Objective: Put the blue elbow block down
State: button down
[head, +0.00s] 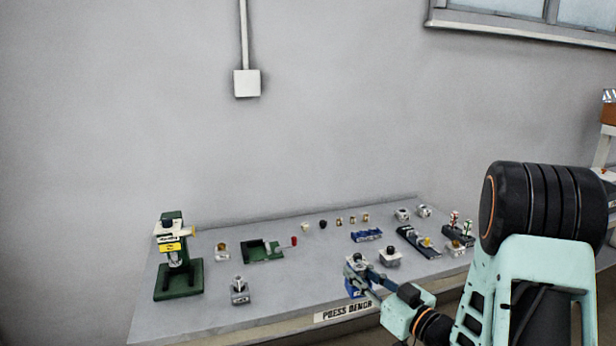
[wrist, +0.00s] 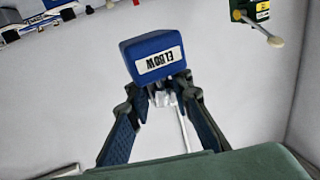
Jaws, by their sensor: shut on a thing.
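The blue elbow block (wrist: 152,52) is a rounded blue block with a white label reading ELBOW, upside down in the wrist view. My gripper (wrist: 160,88) is shut on it, with a dark finger on each side. In the head view the blue block (head: 354,289) shows at the front edge of the bench, just left of my gripper (head: 368,279). A grey and white fitting with a dark top (head: 357,263) appears directly above or behind the block. I cannot tell whether the block touches the bench.
The grey press bench (head: 190,318) carries a green press (head: 177,265) at left, a green fixture with a red knob (head: 264,250), a small grey part (head: 239,291), a white part (head: 390,256) and a dark tray (head: 419,241). Bare bench lies left of my gripper.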

notch_tip(320, 180, up, 20)
jog(key=w+d+m+t+h+p, duration=0.1)
jog(key=w+m+t+h+p, duration=0.1)
jog(key=m+h+p, duration=0.4)
jog(key=t+h+p, duration=0.1)
jog(key=h+p, duration=0.3)
jog(key=p, duration=0.5)
jog(key=shift+w+d+m, duration=0.2)
jog(key=shift+d+m, duration=0.2)
